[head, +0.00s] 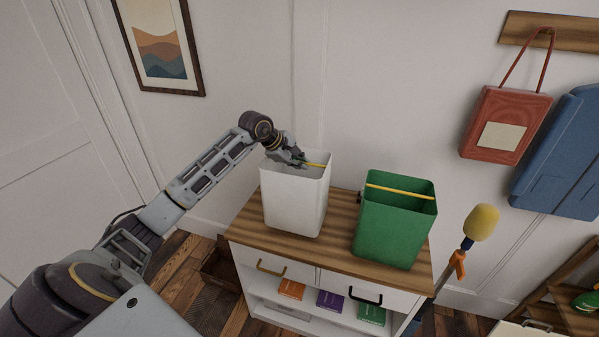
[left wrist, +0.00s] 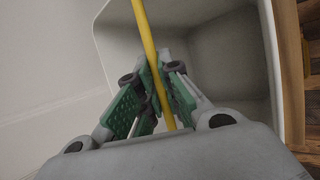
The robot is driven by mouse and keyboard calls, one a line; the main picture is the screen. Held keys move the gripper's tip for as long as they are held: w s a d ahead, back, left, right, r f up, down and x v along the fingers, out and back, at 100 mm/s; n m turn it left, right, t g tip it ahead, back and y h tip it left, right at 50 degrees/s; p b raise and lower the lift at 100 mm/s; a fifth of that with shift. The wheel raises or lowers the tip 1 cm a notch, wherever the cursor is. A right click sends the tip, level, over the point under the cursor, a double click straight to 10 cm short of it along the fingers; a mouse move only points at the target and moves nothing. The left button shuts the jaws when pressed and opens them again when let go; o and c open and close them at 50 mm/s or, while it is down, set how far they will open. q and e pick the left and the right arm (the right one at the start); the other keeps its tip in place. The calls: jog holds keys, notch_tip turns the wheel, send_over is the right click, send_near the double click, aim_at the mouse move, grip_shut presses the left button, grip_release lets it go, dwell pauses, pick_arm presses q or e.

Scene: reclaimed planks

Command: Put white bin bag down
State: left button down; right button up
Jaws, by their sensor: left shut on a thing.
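The white bin (head: 296,200) stands upright on the wooden top of a white cabinet and looks like a rigid open-topped bin with a yellow bar handle (head: 316,165) across its mouth. My left gripper (head: 298,160) is at the bin's mouth, shut on the yellow handle. In the left wrist view the green-padded fingers (left wrist: 155,92) close around the yellow handle (left wrist: 146,35), with the bin's pale inside wall (left wrist: 215,55) beyond. The bin's base appears to meet the cabinet top, but I cannot tell if it bears its full weight there. My right gripper is not in view.
A green bin (head: 393,225) with a yellow handle stands to the right on the cabinet top (head: 340,230). A yellow-headed duster (head: 481,222) stands beside the cabinet. A red bag (head: 505,125) and a blue one (head: 565,160) hang on the wall. Colored boxes sit on the shelf below.

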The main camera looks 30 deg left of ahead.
pick_arm(q)
notch_tip(320, 180, down, 4)
jog(key=shift+r+p, duration=0.15)
jog(key=shift+p, duration=0.15)
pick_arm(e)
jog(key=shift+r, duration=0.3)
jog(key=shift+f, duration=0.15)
pick_arm(q)
jog(key=c, duration=1.6)
grip_release()
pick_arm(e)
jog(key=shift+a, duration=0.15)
